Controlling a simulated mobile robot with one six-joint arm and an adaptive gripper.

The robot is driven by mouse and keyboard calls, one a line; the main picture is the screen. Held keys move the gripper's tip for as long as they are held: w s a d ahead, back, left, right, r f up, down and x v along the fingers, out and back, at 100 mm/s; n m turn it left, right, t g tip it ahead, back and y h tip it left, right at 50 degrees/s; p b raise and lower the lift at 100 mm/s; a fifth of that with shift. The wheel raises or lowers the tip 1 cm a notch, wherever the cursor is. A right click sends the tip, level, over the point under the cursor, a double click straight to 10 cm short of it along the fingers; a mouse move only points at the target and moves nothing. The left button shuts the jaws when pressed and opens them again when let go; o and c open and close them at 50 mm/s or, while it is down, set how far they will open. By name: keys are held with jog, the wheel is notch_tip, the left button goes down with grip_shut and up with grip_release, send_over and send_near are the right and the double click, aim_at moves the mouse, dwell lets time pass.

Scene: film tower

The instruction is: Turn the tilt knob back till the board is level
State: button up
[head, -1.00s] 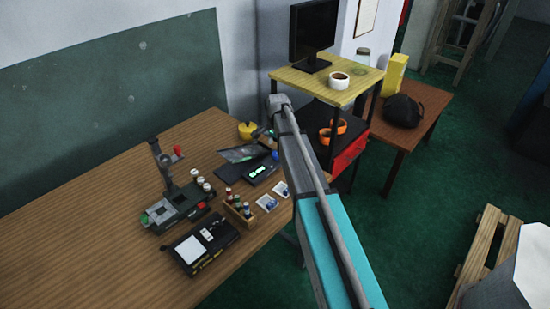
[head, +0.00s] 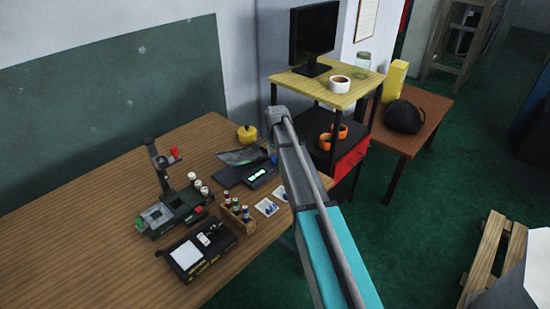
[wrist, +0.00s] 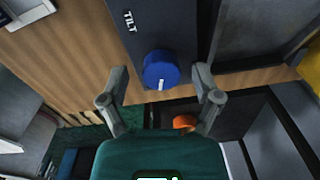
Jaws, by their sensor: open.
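The blue tilt knob (wrist: 161,70) sits on a dark panel marked TILT in the wrist view. Its white pointer mark is toward the bottom of that picture. My gripper (wrist: 160,86) is open, with one finger on each side of the knob; I cannot tell whether either touches it. In the head view my arm hides the gripper, and a small bit of blue shows beside the arm. The dark grey board (head: 236,157) lies at the table's right end. Its tilt is too small to judge. A black unit with a lit green display (head: 258,174) is in front of it.
A yellow round pot (head: 247,134) stands behind the board. A rack of small bottles (head: 236,213), photo cards (head: 266,207) and a film splicer (head: 172,211) are nearer. A shelf with a yellow top (head: 325,85) stands close on the right. The table's left part is clear.

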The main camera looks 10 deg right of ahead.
jog(key=c, duration=1)
jog(key=shift+a, duration=0.15)
grip_shut()
